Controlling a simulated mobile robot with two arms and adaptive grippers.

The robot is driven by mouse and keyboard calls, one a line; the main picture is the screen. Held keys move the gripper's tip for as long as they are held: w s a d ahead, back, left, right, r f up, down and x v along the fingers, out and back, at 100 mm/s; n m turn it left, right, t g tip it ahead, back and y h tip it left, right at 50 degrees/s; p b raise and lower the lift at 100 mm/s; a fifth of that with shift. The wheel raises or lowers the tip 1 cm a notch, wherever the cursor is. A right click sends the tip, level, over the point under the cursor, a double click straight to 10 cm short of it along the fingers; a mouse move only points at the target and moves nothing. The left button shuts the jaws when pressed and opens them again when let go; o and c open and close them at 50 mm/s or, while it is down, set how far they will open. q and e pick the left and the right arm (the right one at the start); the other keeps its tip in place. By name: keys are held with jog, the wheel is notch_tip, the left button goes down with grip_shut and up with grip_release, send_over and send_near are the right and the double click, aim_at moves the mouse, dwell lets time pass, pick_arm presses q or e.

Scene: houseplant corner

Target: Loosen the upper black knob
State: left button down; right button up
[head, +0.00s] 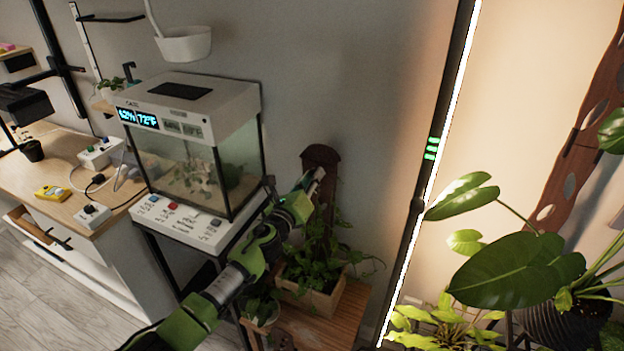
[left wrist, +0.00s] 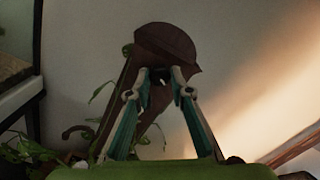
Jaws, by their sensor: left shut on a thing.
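A dark brown wooden board (head: 320,156) with a rounded top stands upright behind a leafy plant. In the left wrist view the board (left wrist: 165,45) fills the middle, tilted in the picture. My left gripper (head: 316,176) reaches the board's upper part. In the left wrist view its two fingertips (left wrist: 162,76) close on the small upper black knob (left wrist: 159,77) at the board's face. The knob is dark and mostly hidden between the fingertips. No lower knob can be made out. My right gripper is not in view.
A wooden planter box (head: 312,298) with trailing leaves sits below the board on a wooden stand. A glass terrarium (head: 195,175) with a control panel stands close left of my arm. A lit vertical strip (head: 440,150) and large-leaved plants (head: 510,272) are at right.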

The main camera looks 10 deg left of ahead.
pick_arm(q)
jog(key=n+p, duration=0.1)
jog(key=n, duration=2.2)
jog(key=shift+r, duration=0.1)
dwell(0.3)
jog(key=c, duration=1.8)
grip_release()
jog(key=s, duration=0.4)
jog(key=s+a, duration=0.1)
jog(key=s, duration=0.3)
jog(key=s+a, duration=0.1)
jog(key=s, duration=0.2)
jog(key=shift+s+a, duration=0.15)
jog(key=shift+s, duration=0.25)
